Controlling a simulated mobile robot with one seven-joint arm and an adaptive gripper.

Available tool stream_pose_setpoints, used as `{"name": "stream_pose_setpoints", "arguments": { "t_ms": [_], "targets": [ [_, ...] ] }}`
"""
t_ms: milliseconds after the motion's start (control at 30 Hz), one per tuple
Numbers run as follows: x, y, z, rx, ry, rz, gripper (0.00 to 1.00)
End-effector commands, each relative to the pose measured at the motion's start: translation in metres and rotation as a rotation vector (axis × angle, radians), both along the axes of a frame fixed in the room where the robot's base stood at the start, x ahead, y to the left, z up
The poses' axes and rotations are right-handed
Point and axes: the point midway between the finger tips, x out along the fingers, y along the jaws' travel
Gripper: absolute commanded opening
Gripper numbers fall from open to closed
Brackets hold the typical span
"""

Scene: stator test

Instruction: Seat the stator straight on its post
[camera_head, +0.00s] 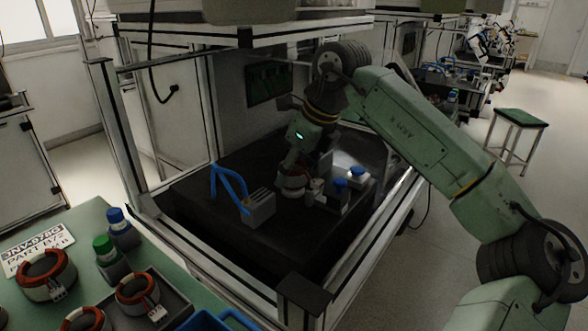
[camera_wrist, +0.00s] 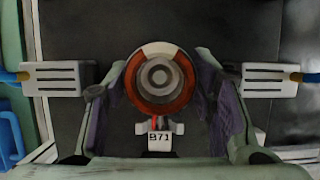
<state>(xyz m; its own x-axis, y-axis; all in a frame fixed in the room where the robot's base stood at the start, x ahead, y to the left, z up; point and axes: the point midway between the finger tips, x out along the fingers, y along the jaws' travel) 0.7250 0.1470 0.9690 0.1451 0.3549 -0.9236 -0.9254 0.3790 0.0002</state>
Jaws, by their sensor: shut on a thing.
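The stator (camera_wrist: 134,88), a ring with red-brown windings and a pale section at the top, is between the two fingers of my gripper (camera_wrist: 162,82) in the wrist view. Its connector tag reads B71. The grey round post (camera_wrist: 160,75) shows through the middle of the ring, roughly centred. I cannot tell how far down the stator sits on it. In the head view the stator (camera_head: 292,182) is low over the dark bench plate, under my gripper (camera_head: 294,168), and looks about level. The post's base is hidden there.
A grey block (camera_head: 259,208) with blue hoses (camera_head: 228,181) stands left of the stator; blue-capped parts (camera_head: 340,187) stand to the right. In the wrist view, grey blocks flank my gripper at left (camera_wrist: 55,78) and right (camera_wrist: 268,81). Other stators (camera_head: 42,291) lie on the green table.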

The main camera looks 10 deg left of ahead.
Motion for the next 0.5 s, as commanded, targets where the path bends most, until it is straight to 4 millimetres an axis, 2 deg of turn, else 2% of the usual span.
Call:
{"name": "stream_pose_setpoints", "arguments": {
  "t_ms": [500],
  "targets": [
    [0.000, 0.000, -0.010, 0.001, -0.001, 0.000, 0.10]
  ]
}}
